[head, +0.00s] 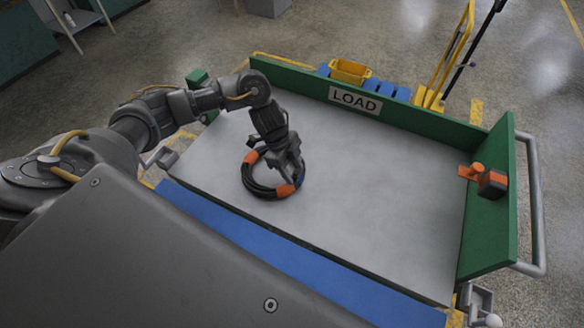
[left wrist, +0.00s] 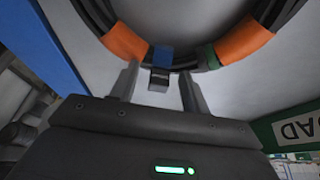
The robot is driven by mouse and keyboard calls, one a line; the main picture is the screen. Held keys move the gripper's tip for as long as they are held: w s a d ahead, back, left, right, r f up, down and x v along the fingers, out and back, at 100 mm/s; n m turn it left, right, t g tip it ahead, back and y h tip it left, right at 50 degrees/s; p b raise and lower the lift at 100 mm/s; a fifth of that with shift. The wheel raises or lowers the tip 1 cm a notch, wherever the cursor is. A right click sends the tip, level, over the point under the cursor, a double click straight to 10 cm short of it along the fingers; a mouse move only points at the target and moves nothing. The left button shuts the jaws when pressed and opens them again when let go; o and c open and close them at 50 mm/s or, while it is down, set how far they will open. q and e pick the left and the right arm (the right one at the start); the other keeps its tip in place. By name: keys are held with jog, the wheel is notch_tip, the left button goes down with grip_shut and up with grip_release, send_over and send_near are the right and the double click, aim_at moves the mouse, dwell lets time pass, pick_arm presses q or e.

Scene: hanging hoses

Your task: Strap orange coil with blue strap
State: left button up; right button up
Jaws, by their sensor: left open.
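A black coiled hose with orange bands, the orange coil (head: 251,184), lies on the grey bed of the cart. In the left wrist view the coil (left wrist: 191,56) fills the top, with an orange section on each side. A blue strap (left wrist: 162,57) with a dark buckle-like end sits on the coil between them. My left gripper (head: 290,180) is over the coil's right side. In the left wrist view its two fingers (left wrist: 158,82) are apart, with the strap's dark end between them; contact cannot be told. My right gripper is not in view.
The cart has a green back wall with a LOAD sign (head: 355,101) and a green right end wall holding an orange and dark device (head: 491,182). A blue edge strip (head: 290,262) runs along the front. The bed right of the coil is clear. A yellow bin (head: 350,71) stands behind.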

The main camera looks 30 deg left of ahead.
pick_arm(q)
jog(key=v, duration=1)
jog(key=shift+a+r, duration=0.15)
jog(key=shift+r, duration=0.25)
jog(key=shift+a, duration=0.1)
